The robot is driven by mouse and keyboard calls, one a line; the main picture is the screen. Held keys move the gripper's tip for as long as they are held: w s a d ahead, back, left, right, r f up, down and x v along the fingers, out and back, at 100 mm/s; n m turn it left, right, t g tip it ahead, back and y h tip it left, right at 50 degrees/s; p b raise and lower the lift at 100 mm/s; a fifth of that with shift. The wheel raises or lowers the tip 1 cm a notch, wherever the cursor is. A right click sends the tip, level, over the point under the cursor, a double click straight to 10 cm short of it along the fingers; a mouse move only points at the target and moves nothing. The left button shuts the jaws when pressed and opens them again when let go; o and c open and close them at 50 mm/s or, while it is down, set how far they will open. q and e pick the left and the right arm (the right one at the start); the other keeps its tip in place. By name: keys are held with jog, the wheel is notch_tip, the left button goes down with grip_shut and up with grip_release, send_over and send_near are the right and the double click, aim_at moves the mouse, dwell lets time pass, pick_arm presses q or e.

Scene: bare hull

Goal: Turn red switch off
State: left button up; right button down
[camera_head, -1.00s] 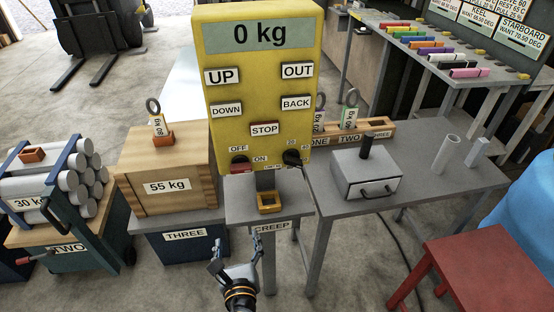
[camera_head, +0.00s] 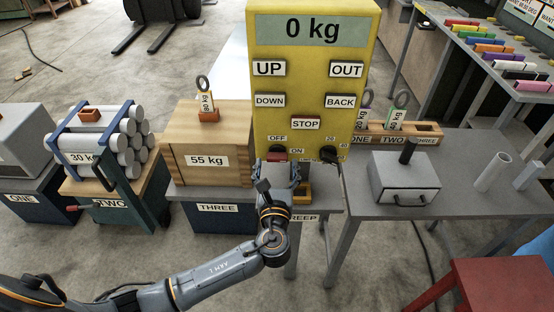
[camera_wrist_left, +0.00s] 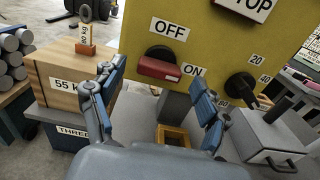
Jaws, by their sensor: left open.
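The red switch (camera_wrist_left: 158,69) sits on the lower left of the yellow control panel (camera_wrist_left: 190,25), between the OFF label (camera_wrist_left: 169,30) and the ON label (camera_wrist_left: 193,71). Its red handle points to the right, towards ON. In the head view the red switch (camera_head: 277,156) is just above my left gripper (camera_head: 277,175). My left gripper is open and empty. In the left wrist view its blue-padded fingers (camera_wrist_left: 160,92) are spread wide on both sides below the switch, apart from it. My right gripper is not in view.
A black knob (camera_wrist_left: 240,87) is on the panel to the right. A small orange-framed box (camera_wrist_left: 172,137) stands below the switch. The 55 kg crate (camera_head: 215,170) is to the left; a grey table (camera_head: 460,165) with a drawer box (camera_head: 404,180) is to the right.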

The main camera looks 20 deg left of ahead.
pick_arm(q)
jog(key=shift+w+a, duration=0.15)
jog(key=shift+w, duration=0.55)
jog(key=c, duration=1.2)
jog(key=shift+o, duration=0.2)
